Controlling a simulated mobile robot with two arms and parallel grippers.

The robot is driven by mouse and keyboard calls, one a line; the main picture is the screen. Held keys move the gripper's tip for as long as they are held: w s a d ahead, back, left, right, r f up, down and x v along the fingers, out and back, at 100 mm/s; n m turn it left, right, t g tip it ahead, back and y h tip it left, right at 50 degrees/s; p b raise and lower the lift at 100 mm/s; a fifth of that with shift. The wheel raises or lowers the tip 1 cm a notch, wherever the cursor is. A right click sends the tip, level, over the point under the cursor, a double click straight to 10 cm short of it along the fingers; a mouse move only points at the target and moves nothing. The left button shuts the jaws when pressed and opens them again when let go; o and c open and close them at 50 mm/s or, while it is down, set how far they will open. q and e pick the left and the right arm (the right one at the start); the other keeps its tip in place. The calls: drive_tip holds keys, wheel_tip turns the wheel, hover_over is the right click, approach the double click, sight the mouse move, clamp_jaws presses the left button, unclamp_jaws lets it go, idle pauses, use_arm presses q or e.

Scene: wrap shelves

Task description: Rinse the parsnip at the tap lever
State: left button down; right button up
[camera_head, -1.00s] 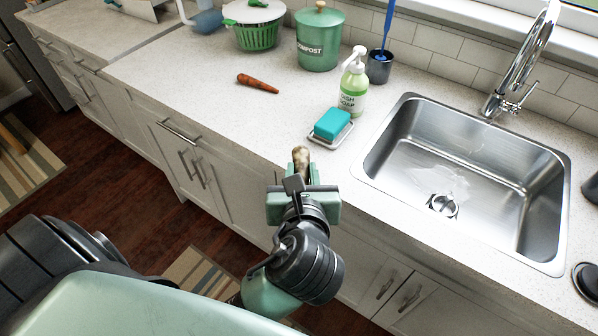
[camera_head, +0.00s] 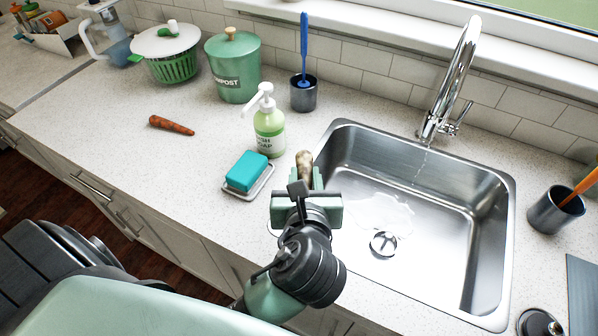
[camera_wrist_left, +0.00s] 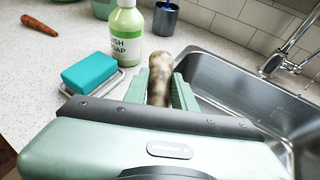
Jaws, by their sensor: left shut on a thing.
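The parsnip (camera_head: 304,164), pale with brown dirty patches, stands up from my left gripper (camera_head: 304,183), which is shut on it. In the left wrist view the parsnip (camera_wrist_left: 160,80) sits between the green fingers (camera_wrist_left: 163,92); its lower part is hidden. It is over the left rim of the steel sink (camera_head: 470,205), short of the tap. The chrome tap (camera_head: 457,70) stands behind the sink, with the tap lever (camera_head: 461,116) on its right side. A thin streak, perhaps water, shows below the tap. My right gripper is not in view.
A teal sponge (camera_head: 247,170) on a dish and a soap bottle (camera_head: 268,130) stand close left of my gripper. A carrot (camera_head: 171,125) lies farther left. A dark cup (camera_head: 555,210) stands right of the sink. The basin holds only a wet patch and drain.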

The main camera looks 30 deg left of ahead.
use_arm(q)
drive_tip(key=s+d+f+m+t+h+p, duration=0.1)
drive_tip(key=s+d+f+m+h+p, duration=0.15)
drive_tip(key=d+p, duration=0.45)
drive_tip(key=s+d+f+m+t+h+p, duration=0.1)
drive_tip(key=d+f+m+h+p, duration=0.25)
drive_tip(key=d+p, duration=0.45)
drive_tip(key=w+d+f+b, duration=0.1)
drive_tip(key=w+d+b, duration=0.1)
drive_tip(key=w, duration=0.5)
drive_tip(key=w+d+f+b, duration=0.1)
drive_tip(key=w+d+b, duration=0.1)
drive_tip(key=w+b, duration=0.3)
drive_tip(key=shift+w+f+h, duration=0.15)
drive_tip(key=shift+w+h, duration=0.25)
drive_tip(key=shift+w, duration=0.65)
drive_tip(key=shift+d, duration=0.15)
drive_tip(key=shift+s+d, duration=0.1)
drive_tip(key=shift+d, duration=0.3)
